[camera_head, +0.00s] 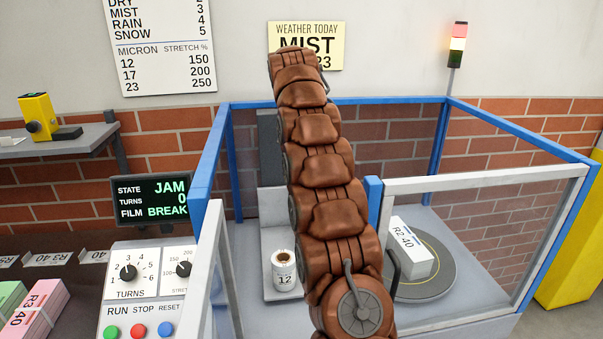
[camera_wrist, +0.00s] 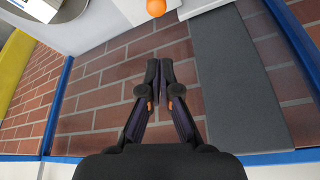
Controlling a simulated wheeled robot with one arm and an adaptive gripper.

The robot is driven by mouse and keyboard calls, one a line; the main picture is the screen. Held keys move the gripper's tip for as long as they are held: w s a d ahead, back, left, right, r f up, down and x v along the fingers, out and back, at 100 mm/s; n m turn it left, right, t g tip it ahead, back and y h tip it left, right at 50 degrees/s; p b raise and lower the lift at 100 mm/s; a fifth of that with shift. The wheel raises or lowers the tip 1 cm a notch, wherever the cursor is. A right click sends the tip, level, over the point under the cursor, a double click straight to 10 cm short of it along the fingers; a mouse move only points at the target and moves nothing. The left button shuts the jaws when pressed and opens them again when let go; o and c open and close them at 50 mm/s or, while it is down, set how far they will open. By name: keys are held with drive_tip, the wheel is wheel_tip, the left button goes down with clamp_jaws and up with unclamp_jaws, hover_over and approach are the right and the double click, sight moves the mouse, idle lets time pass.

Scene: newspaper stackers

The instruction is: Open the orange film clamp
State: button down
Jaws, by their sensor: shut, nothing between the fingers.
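A round orange part (camera_wrist: 156,7), which looks like the film clamp or its knob, shows at the top edge of the wrist view beside a pale surface. Only part of it is in frame, so I cannot tell the clamp's state. My gripper (camera_wrist: 159,66) is shut and empty, its two dark fingers together. In the picture its tips lie below the orange part, with a clear gap. In the head view my brown arm covers the middle, and neither gripper nor clamp shows. A film roll marked 12 (camera_head: 286,272) stands left of the arm.
A blue-framed enclosure (camera_head: 208,160) with clear panels surrounds a grey turntable (camera_head: 432,284) bearing a white bundle marked R2 40 (camera_head: 408,248). A dark grey column (camera_wrist: 235,80) is right of my fingers. The display (camera_head: 152,200) reads JAM, 0 turns, film BREAK. A control panel (camera_head: 150,290) is at left.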

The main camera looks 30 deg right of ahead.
drive_tip(key=shift+w+d+m, duration=0.15)
drive_tip(key=shift+w+d, duration=0.05)
drive_tip(key=shift+d, duration=0.3)
drive_tip(key=shift+w+d+m, duration=0.15)
drive_tip(key=shift+w+d, duration=0.05)
drive_tip(key=shift+d, duration=0.25)
drive_tip(key=shift+f, duration=0.1)
wheel_tip(320, 180, down, 9)
drive_tip(key=p, duration=0.4)
drive_tip(key=shift+w+f, duration=0.2)
idle(0.4)
drive_tip(key=shift+a, duration=0.1)
